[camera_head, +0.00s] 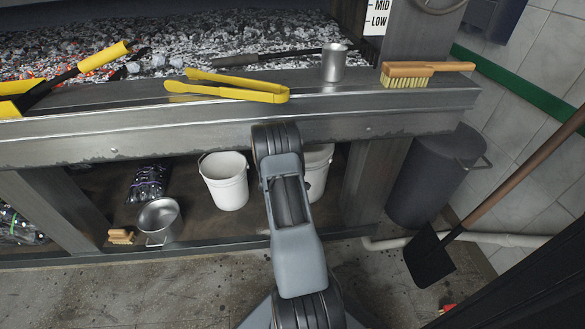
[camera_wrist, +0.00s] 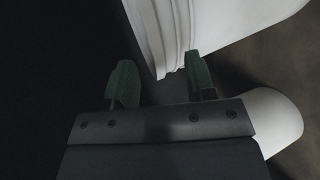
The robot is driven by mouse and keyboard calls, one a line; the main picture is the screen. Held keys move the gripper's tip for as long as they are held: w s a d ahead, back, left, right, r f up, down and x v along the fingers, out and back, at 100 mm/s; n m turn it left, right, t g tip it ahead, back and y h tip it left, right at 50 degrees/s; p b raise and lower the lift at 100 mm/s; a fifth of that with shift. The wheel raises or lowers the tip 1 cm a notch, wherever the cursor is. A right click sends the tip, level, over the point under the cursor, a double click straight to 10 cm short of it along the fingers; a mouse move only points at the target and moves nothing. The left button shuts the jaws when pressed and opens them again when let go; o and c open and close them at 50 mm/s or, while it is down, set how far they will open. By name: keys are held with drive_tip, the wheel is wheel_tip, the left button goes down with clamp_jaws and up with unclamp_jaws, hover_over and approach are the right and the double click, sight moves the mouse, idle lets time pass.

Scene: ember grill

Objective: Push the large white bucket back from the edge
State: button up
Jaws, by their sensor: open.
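Two white buckets stand on the shelf under the grill counter in the head view. The left white bucket (camera_head: 226,184) is upright and shows almost whole, near the shelf's middle. The right white bucket (camera_head: 318,172) is partly hidden behind my arm. In the wrist view my gripper (camera_wrist: 160,76) has its two green fingers apart, with nothing held between them. A large white bucket surface with a ridged rim (camera_wrist: 165,30) fills the top, close to the fingers. I cannot tell whether they touch, or which bucket this is. My gripper is hidden in the head view.
A metal pot (camera_head: 160,220) and a small brush (camera_head: 121,237) sit left on the shelf. Yellow tongs (camera_head: 230,90), a metal cup (camera_head: 335,62) and a brush (camera_head: 425,72) lie on the counter above. A dark bin (camera_head: 430,180) and a shovel (camera_head: 430,260) stand right.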

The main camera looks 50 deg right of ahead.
drive_tip(key=shift+b+x, duration=0.55)
drive_tip(key=shift+x, duration=1.3)
drive_tip(key=shift+c, duration=0.4)
drive_tip(key=c, duration=0.8)
clamp_jaws()
drive_tip(key=shift+a, duration=0.1)
